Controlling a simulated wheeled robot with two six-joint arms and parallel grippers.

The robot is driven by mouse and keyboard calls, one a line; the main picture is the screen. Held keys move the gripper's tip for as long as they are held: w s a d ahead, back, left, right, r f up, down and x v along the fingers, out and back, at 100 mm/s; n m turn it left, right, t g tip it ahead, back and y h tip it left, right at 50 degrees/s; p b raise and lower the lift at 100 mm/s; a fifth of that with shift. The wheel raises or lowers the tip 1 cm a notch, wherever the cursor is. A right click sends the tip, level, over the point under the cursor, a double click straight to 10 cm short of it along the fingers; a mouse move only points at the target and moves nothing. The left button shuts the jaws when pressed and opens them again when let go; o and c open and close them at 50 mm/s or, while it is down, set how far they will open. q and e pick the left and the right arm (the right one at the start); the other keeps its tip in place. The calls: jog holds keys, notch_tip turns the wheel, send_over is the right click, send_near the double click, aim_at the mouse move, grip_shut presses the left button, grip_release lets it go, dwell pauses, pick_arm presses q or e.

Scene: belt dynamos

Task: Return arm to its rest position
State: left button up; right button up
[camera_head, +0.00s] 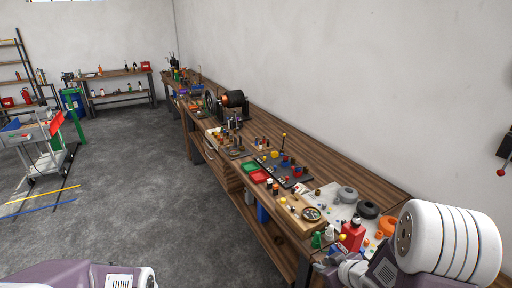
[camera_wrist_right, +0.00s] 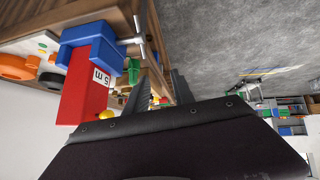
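My right arm comes in at the lower right of the head view, with its large white joint beside the bench's near end. The right gripper (camera_wrist_right: 161,80) shows in the wrist view as two dark fingers with a gap between them. It is open, and I see nothing held in the gap. A red container with a white label (camera_wrist_right: 85,88) and a blue part (camera_wrist_right: 90,48) appear left of the fingers. Of my left arm, only a purple-and-white link shows at the lower left of the head view. The left gripper is out of view.
A long wooden workbench (camera_head: 316,156) runs along the wall, crowded with small parts. A grey cart (camera_head: 40,150) stands at left. The grey floor (camera_head: 150,190) between is clear.

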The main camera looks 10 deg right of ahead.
jog(key=w+a+r, duration=0.2)
jog(key=a+r, duration=0.2)
jog(key=a, duration=0.3)
jog(key=s+f+m+g, duration=0.2)
jog(key=s+g, duration=0.1)
jog(key=s, duration=0.5)
jog(key=s+a+f+m+g+h, duration=0.1)
jog(key=s+g, duration=0.3)
jog(key=s, duration=0.4)
jog(key=shift+a+f+m+g+h, duration=0.3)
jog(key=shift+f+m, duration=0.2)
jog(key=shift+m, duration=0.4)
jog(key=shift+d, duration=0.1)
